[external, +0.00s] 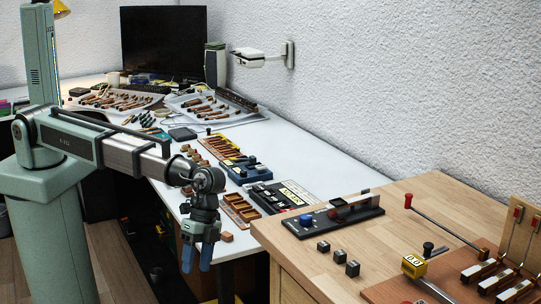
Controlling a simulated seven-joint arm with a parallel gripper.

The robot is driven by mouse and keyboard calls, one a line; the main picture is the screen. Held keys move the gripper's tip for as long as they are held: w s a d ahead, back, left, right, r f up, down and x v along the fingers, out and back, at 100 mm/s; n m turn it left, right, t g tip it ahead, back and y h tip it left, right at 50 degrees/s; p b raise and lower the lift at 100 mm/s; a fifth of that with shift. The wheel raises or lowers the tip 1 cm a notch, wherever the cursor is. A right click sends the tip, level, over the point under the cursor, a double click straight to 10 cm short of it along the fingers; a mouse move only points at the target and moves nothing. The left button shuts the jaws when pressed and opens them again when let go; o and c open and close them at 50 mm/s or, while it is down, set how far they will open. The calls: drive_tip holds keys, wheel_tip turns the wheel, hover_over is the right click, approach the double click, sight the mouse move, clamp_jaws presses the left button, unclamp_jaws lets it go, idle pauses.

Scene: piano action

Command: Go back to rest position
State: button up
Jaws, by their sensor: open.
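My gripper (197,254) hangs at the end of my arm, pointing down, in the lower middle of the external view. Its two blue fingers are apart and nothing shows between them. It is in front of the white table's near edge, left of the wooden bench (310,262). A small brown block (227,237) lies on the white table just right of the gripper. Whether the gripper is over the table or in front of it is hard to tell.
The white table (300,150) holds wooden trays (240,209), a black device (281,198) and trays of tools. The wooden bench carries several small dark blocks (338,257), a black fixture (335,215) and a piano-action model (485,270). A wall-mounted device (262,57) is behind.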

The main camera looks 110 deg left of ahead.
drive_tip(key=s+d+f+n+g, duration=0.1)
drive_tip(key=s+d+f+n, duration=0.1)
drive_tip(key=s+d+f, duration=0.75)
drive_tip(key=s+a+f+n+g+y, duration=0.1)
drive_tip(key=s+a+f, duration=0.6)
drive_tip(key=a+f, duration=0.2)
drive_tip(key=s+a+f+n+g+y, duration=0.1)
drive_tip(key=s+a+f, duration=0.5)
drive_tip(key=a+f, duration=0.35)
drive_tip(key=s+a+f+g, duration=0.1)
drive_tip(key=s+a, duration=0.3)
drive_tip(key=s, duration=0.4)
drive_tip(key=s+a+f+g+y, duration=0.1)
drive_tip(key=s+a+f, duration=0.2)
drive_tip(key=s+a, duration=0.2)
drive_tip(key=s+a+f+g+y, duration=0.1)
drive_tip(key=s+a, duration=0.3)
drive_tip(key=s, duration=0.7)
drive_tip(key=shift+a+f+n, duration=0.15)
drive_tip(key=shift+f+n, duration=0.25)
drive_tip(key=shift+f, duration=0.4)
drive_tip(key=shift+c, duration=0.4)
